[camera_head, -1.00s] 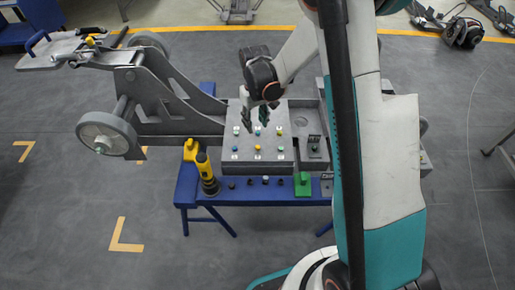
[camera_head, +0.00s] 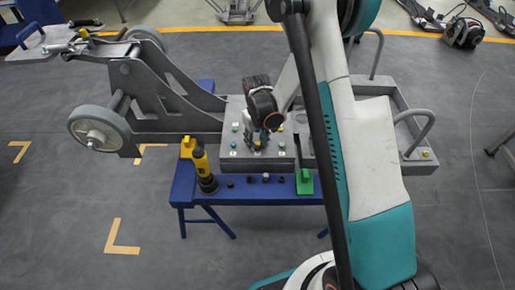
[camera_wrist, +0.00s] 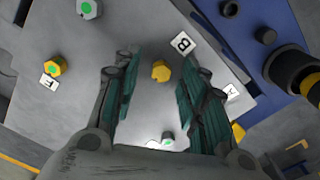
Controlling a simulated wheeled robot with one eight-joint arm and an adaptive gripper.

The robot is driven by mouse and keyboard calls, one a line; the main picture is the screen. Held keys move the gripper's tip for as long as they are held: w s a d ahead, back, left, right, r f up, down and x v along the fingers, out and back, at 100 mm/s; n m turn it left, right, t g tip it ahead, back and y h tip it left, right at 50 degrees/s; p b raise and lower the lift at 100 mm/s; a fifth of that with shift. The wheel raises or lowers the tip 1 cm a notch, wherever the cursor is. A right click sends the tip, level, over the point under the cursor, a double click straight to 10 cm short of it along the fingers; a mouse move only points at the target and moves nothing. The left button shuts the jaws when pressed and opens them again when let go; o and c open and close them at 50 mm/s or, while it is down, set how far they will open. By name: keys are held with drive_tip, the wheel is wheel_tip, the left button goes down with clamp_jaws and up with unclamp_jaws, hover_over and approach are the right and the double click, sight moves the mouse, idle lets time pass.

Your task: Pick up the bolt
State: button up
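A yellow bolt (camera_wrist: 161,71) shows in the wrist view on the grey plate, beyond and between the two dark green fingers of my gripper (camera_wrist: 160,90). The fingers are apart, with nothing held between them. A plate marked "B" is beside this bolt. Another yellow bolt (camera_wrist: 54,67) is at the left, near an "F" label, and bolts with green tops (camera_wrist: 89,8) are also on the plate. In the head view my gripper (camera_head: 263,140) hangs over the grey bolt plate (camera_head: 280,163) and hides part of it.
A blue bench (camera_head: 240,197) carries a yellow and black tool (camera_head: 203,170), a green block (camera_head: 304,182) and several small dark parts. A grey tray with handles (camera_head: 420,160) is to the right. A wheeled grey chassis (camera_head: 165,100) stands at the left.

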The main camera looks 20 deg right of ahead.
drive_tip(key=shift+f, duration=0.1)
drive_tip(key=shift+c, duration=0.5)
clamp_jaws()
